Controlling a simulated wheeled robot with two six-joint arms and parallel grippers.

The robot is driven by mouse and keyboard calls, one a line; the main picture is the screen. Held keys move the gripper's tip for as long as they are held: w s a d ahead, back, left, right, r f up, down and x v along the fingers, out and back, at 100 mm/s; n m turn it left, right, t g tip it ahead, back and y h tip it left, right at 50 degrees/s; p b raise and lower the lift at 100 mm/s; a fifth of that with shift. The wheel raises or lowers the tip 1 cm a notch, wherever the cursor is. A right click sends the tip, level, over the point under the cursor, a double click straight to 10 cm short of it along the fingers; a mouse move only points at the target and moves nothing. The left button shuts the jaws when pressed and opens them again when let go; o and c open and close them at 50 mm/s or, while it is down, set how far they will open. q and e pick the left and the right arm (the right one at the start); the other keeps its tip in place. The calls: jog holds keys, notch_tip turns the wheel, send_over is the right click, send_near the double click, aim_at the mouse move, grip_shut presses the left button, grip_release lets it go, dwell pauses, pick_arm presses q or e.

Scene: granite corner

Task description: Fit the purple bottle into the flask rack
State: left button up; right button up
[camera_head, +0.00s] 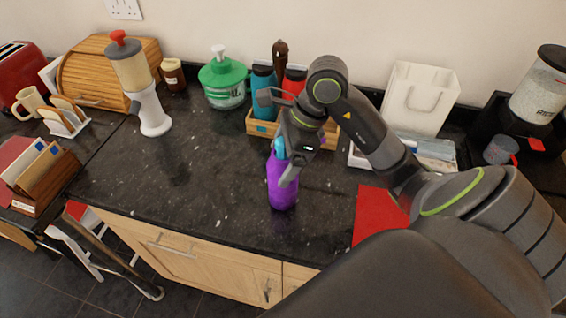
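The purple bottle (282,188) stands upright on the dark counter near its front edge. Its blue top (280,147) is partly covered by my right gripper (278,135). The gripper's fingers look spread wide, one beyond the bottle and one across its near right side. I cannot tell whether they touch it. The wooden flask rack (260,128) stands behind, against the back of the counter. It holds a blue flask (264,84) and a red one (294,79). My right arm hides part of the rack's right side. My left gripper is not in view.
A green pump bottle (222,83) stands left of the rack, and a white dispenser (150,108) farther left. The counter left of the purple bottle is clear.

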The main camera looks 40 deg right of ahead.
jog(key=c, duration=1.4)
jog(key=shift+r, duration=0.2)
